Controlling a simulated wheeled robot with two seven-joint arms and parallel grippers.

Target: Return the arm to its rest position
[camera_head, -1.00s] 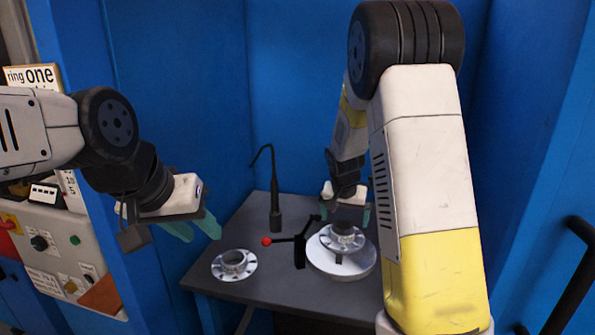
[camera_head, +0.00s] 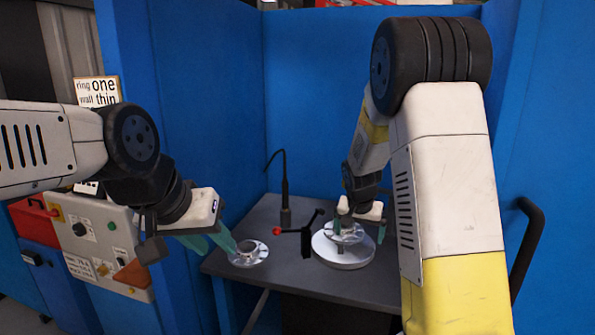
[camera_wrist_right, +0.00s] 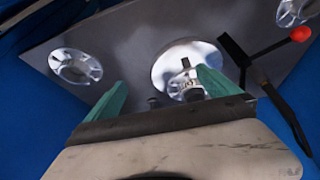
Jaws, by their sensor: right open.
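A flanged shell (camera_head: 345,234) sits on the pale round turntable (camera_head: 343,256) on the grey table. My right gripper (camera_head: 360,229) is open, with green fingers close to this shell in the head view; contact cannot be told. In the right wrist view its fingers (camera_wrist_right: 166,90) are wide apart with nothing gripped, and the turntable (camera_wrist_right: 172,57) lies beyond them. A second flanged shell (camera_head: 250,255) lies at the table's left. My left gripper (camera_head: 212,240) is open and appears empty, its fingertips overlapping that shell's edge in the picture.
A lever with a red knob (camera_head: 277,231) and a thin black gooseneck (camera_head: 285,190) stand left of the turntable. Another ring-shaped part (camera_wrist_right: 75,67) shows in the right wrist view. Blue walls enclose the table (camera_head: 225,262). A control panel (camera_head: 108,245) is at left, a black handle (camera_head: 524,250) at right.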

